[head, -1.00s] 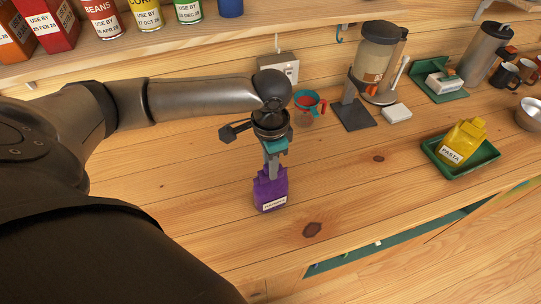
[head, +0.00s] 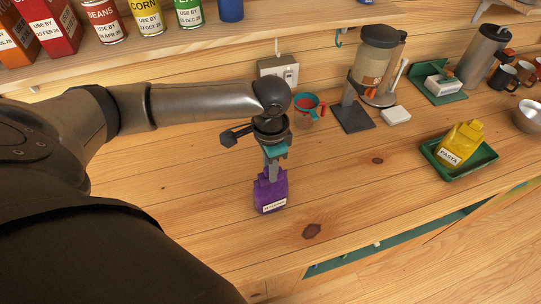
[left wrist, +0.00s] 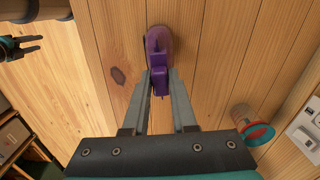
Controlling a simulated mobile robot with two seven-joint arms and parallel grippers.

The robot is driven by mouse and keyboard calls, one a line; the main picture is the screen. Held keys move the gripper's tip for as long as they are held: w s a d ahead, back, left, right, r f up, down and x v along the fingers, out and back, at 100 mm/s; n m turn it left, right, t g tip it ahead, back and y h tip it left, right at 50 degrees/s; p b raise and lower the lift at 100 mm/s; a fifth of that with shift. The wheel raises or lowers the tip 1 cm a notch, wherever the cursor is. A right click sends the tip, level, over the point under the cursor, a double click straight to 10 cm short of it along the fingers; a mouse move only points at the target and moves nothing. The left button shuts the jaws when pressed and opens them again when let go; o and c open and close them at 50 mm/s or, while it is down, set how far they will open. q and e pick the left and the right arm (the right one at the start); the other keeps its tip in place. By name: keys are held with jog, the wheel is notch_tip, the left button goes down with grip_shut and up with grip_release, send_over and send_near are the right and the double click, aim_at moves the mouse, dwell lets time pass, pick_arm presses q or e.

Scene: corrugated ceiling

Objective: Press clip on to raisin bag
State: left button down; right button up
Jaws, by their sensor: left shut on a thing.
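The purple raisin bag (head: 271,193) stands upright on the wooden counter, its white label facing the front. In the left wrist view the bag (left wrist: 157,40) shows from above, just beyond my fingertips. My left gripper (head: 273,171) points down at the bag's top. In the wrist view its fingers (left wrist: 160,82) are shut on a small bright purple piece, which looks like the clip (left wrist: 160,78). The clip lies against the top of the bag; its exact seat on the bag is hard to tell. My right gripper (left wrist: 30,45) shows at the left wrist view's upper left, apart from the bag, its fingers spread.
A teal-and-red mug (head: 307,110) stands behind my left gripper, beside a wall socket (head: 279,72). A dispenser (head: 374,65) stands further right. A green tray (head: 480,171) holds a yellow pasta bag (head: 460,143). The counter around the raisin bag is clear.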

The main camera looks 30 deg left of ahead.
pick_arm(q)
jog(key=shift+f+p, duration=0.1)
jog(key=shift+p, duration=0.35)
dwell(0.7)
jog(key=shift+c, duration=0.8)
grip_release()
jog(key=shift+r+p, duration=1.3)
jog(key=shift+p, duration=0.4)
jog(key=shift+r, duration=2.2)
